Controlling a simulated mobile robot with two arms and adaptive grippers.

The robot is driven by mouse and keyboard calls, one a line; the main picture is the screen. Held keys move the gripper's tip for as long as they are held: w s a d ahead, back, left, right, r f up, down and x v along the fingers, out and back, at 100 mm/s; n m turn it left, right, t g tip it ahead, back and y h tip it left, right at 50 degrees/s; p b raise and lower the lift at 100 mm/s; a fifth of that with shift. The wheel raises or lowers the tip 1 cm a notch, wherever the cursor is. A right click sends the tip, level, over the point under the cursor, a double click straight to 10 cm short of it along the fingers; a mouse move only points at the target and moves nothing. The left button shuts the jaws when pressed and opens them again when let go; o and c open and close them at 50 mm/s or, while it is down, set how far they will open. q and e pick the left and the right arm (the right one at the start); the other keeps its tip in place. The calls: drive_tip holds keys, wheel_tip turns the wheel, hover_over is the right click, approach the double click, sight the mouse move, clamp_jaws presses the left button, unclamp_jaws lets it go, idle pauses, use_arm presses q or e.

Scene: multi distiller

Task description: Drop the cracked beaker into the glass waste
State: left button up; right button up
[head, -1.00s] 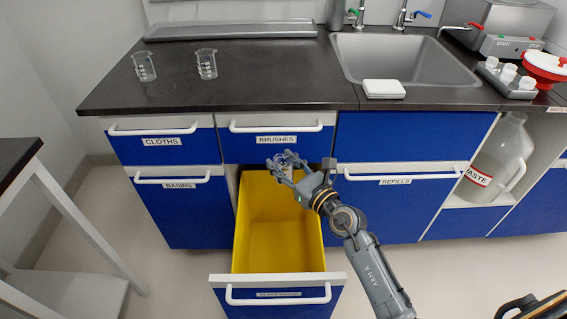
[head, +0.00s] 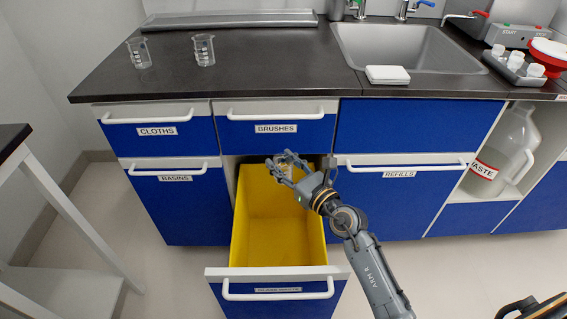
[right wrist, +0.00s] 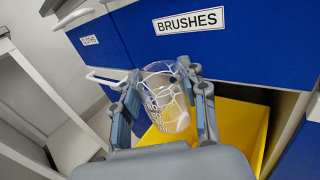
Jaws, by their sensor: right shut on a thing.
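The cracked beaker (right wrist: 166,100) is clear glass with white crack lines and markings, seen in the right wrist view between the fingers of my right gripper (right wrist: 163,105). In the head view my right gripper (head: 282,168) is shut on it, over the back part of the open drawer, and the beaker is mostly hidden by the fingers. The glass waste is a yellow bin (head: 281,240) in the pulled-out drawer (head: 278,289), whose front label is too small to read surely. The yellow bin also shows in the right wrist view (right wrist: 240,125) below the beaker.
Two other beakers (head: 139,52) (head: 204,49) stand on the dark counter (head: 255,70). The BRUSHES drawer (head: 276,130) is closed just behind my right gripper. A white bench frame (head: 70,210) stands at left. A waste jug (head: 505,150) sits in the right niche.

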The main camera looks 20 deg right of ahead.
drive_tip(key=o, duration=1.2)
drive_tip(key=shift+s+d, duration=0.2)
drive_tip(key=shift+s, duration=0.25)
drive_tip(key=v, duration=1.1)
drive_tip(key=shift+r, duration=0.1)
